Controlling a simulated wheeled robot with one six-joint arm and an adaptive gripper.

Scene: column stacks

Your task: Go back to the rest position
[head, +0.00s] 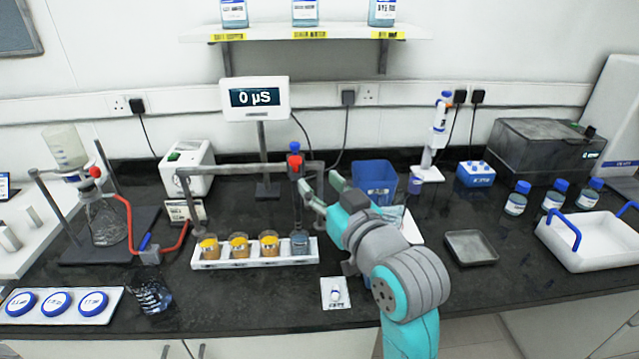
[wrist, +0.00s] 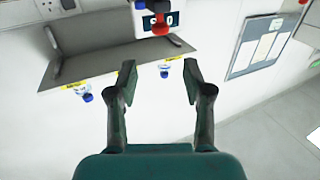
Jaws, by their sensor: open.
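My gripper (head: 323,188) is in the middle of the head view, above the bench and just right of the blue-and-red probe (head: 295,163) on its stand. Its two fingers are apart with nothing between them. In the wrist view my gripper (wrist: 158,85) is open and empty, and the camera looks toward the wall, with the shelf (wrist: 90,65) and the display (wrist: 160,18) beyond the fingertips. My arm reaches in from the lower right of the head view and hides part of the bench.
A white rack (head: 255,258) with several small cups stands left of my gripper. A blue bin (head: 375,180) is close behind it. The display (head: 255,99) reads "0 µS". A grey tray (head: 471,247) and a white tray (head: 597,240) with blue handles are on the right.

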